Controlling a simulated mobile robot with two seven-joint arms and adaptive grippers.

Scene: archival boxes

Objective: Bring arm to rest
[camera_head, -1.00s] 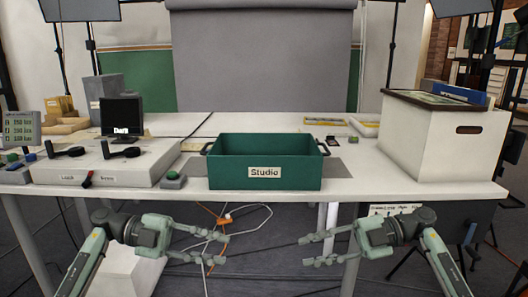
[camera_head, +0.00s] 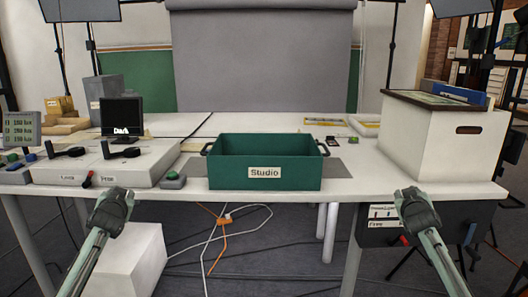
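My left gripper (camera_head: 113,207) is at the lower left, in front of the table edge, with its arm coming up from the bottom. My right gripper (camera_head: 417,209) is at the lower right, in front of the table edge, below the white box. Both are seen end-on from behind, and their fingers cannot be made out. I see nothing held in either. Both are apart from the green box labelled "Studio" (camera_head: 265,155), which sits upright and open-topped at the front middle of the table.
The white table (camera_head: 345,187) spans the view. A white box with a dark lid (camera_head: 440,140) stands at its right. A control panel (camera_head: 100,172), small monitor (camera_head: 122,115) and green button (camera_head: 173,180) are at the left. Cables (camera_head: 225,235) hang below. The space between my arms is open.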

